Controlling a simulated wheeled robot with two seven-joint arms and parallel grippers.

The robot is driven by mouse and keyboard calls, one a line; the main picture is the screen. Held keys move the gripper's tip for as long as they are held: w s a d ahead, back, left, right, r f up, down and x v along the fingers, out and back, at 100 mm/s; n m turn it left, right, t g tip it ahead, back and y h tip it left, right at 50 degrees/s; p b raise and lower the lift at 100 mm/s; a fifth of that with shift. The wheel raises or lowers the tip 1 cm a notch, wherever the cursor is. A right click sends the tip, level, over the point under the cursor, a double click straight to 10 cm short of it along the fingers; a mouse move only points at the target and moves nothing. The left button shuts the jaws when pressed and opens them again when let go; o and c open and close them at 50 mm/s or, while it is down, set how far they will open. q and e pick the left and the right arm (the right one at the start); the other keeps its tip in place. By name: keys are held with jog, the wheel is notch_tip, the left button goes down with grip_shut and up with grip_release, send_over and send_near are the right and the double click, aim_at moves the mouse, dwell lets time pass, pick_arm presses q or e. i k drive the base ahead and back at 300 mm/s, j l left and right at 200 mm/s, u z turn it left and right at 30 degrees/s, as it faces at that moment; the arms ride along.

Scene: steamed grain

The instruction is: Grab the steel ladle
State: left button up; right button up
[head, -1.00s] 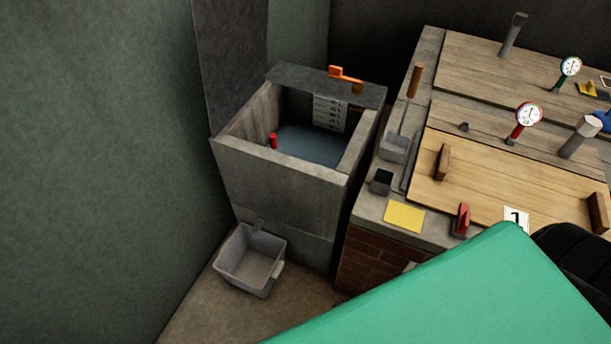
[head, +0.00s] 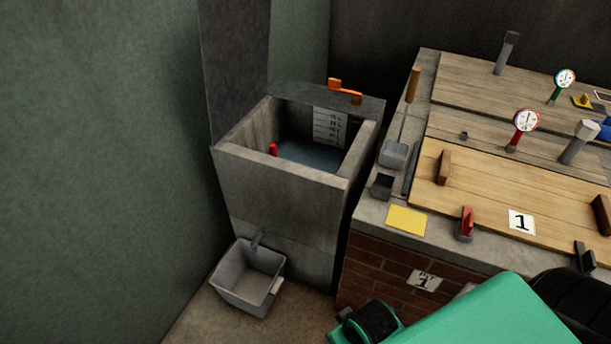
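The steel ladle (head: 394,153) has a grey square-edged scoop and a long wooden handle (head: 412,85). It lies along the left edge of the brick-based counter, its scoop towards me and its handle pointing away. Nothing of mine touches it. A teal and black part of my arm (head: 480,318) crosses the bottom right, well below the ladle. Neither of my grippers can be made out in the head view.
A grey concrete basin (head: 270,195) with water stands left of the counter. A grey tub (head: 247,280) sits on the floor before it. A small dark cup (head: 382,186), yellow card (head: 406,220) and red latch (head: 466,224) lie near the ladle. Wooden lids (head: 500,190) cover the counter.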

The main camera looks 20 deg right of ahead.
aim_at(393, 154)
jog(key=l+z, duration=0.1)
jog(key=z, duration=1.3)
